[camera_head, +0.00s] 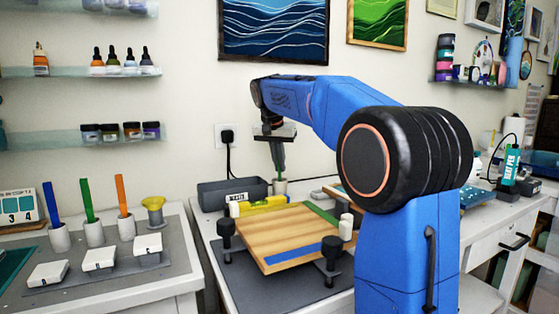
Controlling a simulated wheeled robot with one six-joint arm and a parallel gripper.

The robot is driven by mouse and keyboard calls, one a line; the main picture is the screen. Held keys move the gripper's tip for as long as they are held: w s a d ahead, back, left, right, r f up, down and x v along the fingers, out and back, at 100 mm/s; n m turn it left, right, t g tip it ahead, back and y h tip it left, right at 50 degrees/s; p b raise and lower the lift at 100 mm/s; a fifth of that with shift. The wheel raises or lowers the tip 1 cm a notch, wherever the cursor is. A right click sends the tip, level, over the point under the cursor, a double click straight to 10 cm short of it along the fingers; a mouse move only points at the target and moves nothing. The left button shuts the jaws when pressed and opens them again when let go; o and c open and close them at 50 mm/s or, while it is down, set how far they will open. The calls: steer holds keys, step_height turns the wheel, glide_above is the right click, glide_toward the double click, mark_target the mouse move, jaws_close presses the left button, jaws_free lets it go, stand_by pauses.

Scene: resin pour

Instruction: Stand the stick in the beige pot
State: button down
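On the left table, a blue stick (49,199), a green stick (87,199) and an orange stick (122,194) each lean in a pale pot; these are the left pot (60,240), middle pot (95,234) and right pot (127,228). I cannot tell which pot counts as beige. My gripper (279,172) points down at the back of the right table, just above or at a small pale pot (280,187). Its fingers are too small to show whether they are open or hold anything.
A wooden board (287,235) with a blue strip lies on dark clamps in front of my gripper. A dark grey bin (230,188) and a yellow level (263,203) are beside it. A yellow funnel (154,205) and white blocks (99,258) share the left table.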

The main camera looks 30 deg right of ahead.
steer(key=shift+f, duration=0.15)
steer(key=c, duration=1.9)
jaws_free()
steer(key=shift+o, duration=0.2)
steer(key=v, duration=1.7)
steer(key=shift+a, duration=0.1)
